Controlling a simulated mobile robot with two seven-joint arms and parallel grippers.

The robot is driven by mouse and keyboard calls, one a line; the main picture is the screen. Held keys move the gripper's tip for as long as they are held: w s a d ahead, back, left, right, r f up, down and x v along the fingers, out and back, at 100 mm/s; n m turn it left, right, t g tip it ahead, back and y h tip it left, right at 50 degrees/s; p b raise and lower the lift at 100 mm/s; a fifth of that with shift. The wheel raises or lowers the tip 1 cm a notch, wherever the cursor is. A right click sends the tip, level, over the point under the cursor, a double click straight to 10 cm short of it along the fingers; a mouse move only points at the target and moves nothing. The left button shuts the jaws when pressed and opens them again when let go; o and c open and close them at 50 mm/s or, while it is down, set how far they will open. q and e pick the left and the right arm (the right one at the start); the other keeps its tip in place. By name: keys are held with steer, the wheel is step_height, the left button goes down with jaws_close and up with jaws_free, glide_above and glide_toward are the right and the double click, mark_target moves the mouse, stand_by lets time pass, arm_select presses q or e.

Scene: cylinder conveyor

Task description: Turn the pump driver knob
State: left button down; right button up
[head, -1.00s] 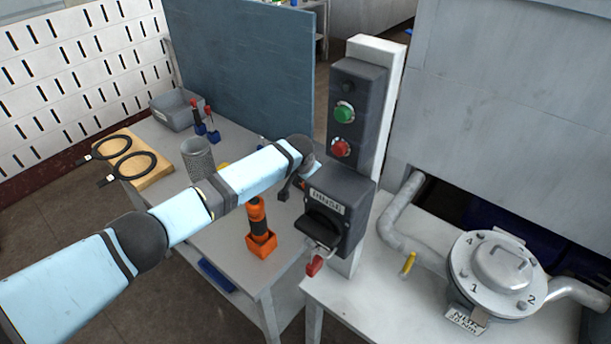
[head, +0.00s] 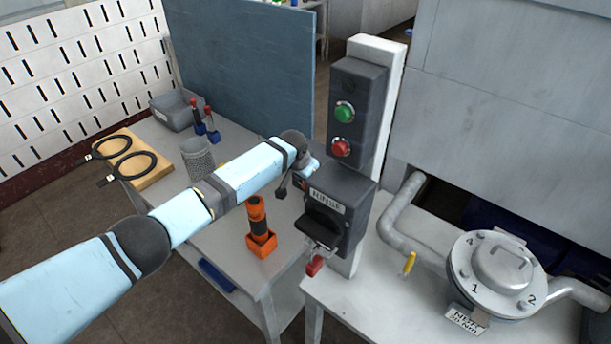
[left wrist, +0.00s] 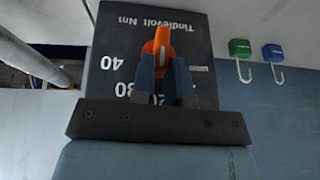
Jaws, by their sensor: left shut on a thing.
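In the left wrist view, an orange knob (left wrist: 160,42) stands on a dark panel (left wrist: 112,35) printed with "Nm" and a scale including 40, 30 and 20. My left gripper (left wrist: 162,62) is shut on the knob, one blue-grey finger on each side of its lower part. The knob points nearly straight up in that view. In the head view, the hand of my left arm (head: 308,166) is beside the dark control box (head: 345,195); its fingertips and the knob are hidden there. My right gripper is not in view.
Green (head: 344,111) and red (head: 340,147) buttons sit on a post above the control box. An orange and black tool (head: 257,218) stands on the grey table below my arm. A lidded metal vessel (head: 497,270) with pipes is at right.

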arm_select(q)
steer(key=shift+w+a+f+n+g+h+b, duration=0.15)
steer(key=shift+a+g+h+b, duration=0.05)
steer(key=shift+g+h+b, duration=0.3)
steer(key=shift+w+a+f+n+g+h+b, duration=0.1)
steer(key=shift+w+a+n+g+h+b, duration=0.1)
steer(key=shift+g+h+b, duration=0.3)
steer(key=shift+w+a+n+g+h+b, duration=0.1)
steer(key=shift+a+n+g+h+b, duration=0.15)
steer(key=shift+h+b, duration=0.4)
steer(key=shift+w+a+g+h+b, duration=0.15)
steer(key=shift+g+h+b, duration=0.2)
steer(key=shift+h+b, duration=0.25)
steer(key=c, duration=1.1)
jaws_free()
steer(key=shift+r, duration=0.15)
steer(key=v, duration=1.3)
steer(key=shift+s+a+r, duration=0.1)
steer(key=shift+a+r, duration=0.1)
steer(key=shift+r, duration=0.05)
